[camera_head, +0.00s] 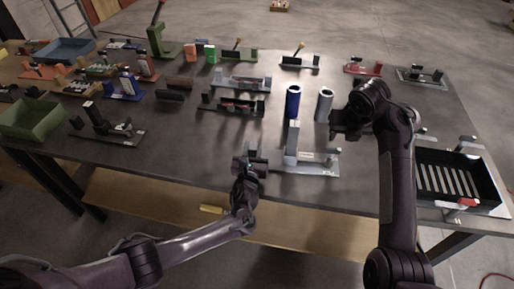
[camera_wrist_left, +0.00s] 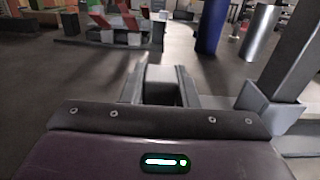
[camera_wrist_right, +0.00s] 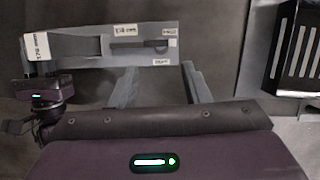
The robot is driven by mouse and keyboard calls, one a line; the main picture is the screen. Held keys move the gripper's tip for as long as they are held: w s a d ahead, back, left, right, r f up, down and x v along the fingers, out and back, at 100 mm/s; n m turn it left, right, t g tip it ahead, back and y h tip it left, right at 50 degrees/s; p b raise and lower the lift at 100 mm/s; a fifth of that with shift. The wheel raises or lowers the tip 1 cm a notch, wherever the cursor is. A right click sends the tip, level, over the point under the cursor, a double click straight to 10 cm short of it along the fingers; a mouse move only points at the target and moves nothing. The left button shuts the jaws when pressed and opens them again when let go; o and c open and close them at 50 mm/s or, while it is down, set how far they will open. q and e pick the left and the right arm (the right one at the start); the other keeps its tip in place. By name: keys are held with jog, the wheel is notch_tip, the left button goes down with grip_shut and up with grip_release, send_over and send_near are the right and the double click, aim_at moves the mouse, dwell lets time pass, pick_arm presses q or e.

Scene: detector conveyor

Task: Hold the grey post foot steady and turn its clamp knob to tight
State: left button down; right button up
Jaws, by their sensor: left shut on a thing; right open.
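The grey post foot (camera_head: 318,168) lies flat near the table's front edge, with an upright post (camera_head: 292,140) at its left. In the right wrist view the foot (camera_wrist_right: 90,48) shows from above, with white labels and a slot with a small dark piece (camera_wrist_right: 162,46), perhaps the clamp knob; its setting is unreadable. My left gripper (camera_head: 252,160) is shut on a grey part at the foot's left end; its fingers also show in the left wrist view (camera_wrist_left: 159,85). My right gripper (camera_head: 345,125) is open and empty above the foot's right side; it also shows in the right wrist view (camera_wrist_right: 160,82).
A blue cylinder (camera_head: 293,102) and a grey cylinder (camera_head: 324,105) stand behind the foot. A black slotted tray (camera_head: 480,178) is at the right edge. Several clamp-like fixtures fill the back and left.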

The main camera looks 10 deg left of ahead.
jog(key=o, duration=0.4)
jog(key=shift+o, duration=0.7)
jog(key=shift+w+d+r, duration=0.1)
jog(key=shift+w+r, duration=0.05)
jog(key=t, duration=1)
send_near(333, 150)
jog(key=shift+m+g+y, duration=0.3)
jog(key=x, duration=0.9)
jog(key=shift+w+d+r, duration=0.1)
jog(key=shift+d+r, duration=0.1)
jog(key=shift+c, duration=0.4)
jog(key=c, duration=0.9)
